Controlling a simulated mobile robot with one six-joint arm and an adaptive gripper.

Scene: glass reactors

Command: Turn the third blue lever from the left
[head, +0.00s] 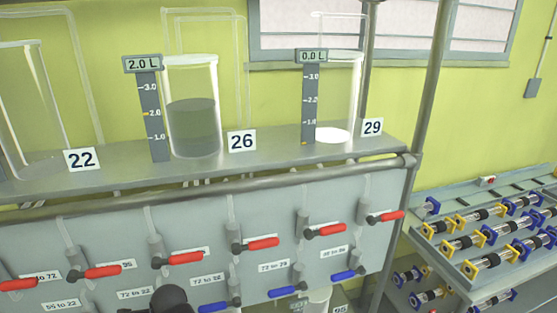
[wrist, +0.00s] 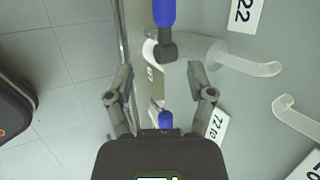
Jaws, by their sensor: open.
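Three blue levers show low on the grey panel in the head view: a left one (head: 213,307) at the bottom edge, a middle one (head: 287,291) and a right one (head: 347,274). More may lie outside the view, so I cannot tell their full order. In the wrist view, my gripper (wrist: 160,78) is open and empty, its fingers spread. One blue lever (wrist: 164,12) with a dark valve body (wrist: 168,51) lies just beyond the fingertips. Another blue piece (wrist: 166,120) shows between the fingers near the palm, partly hidden. Contact cannot be told.
A row of red levers (head: 262,244) runs above the blue ones. Glass vessels (head: 192,125) stand on the shelf above. A rack (head: 470,232) of blue and yellow fittings stands at right. Clear tubes (wrist: 250,64) project from the panel. Open floor (wrist: 50,75) is left in the wrist view.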

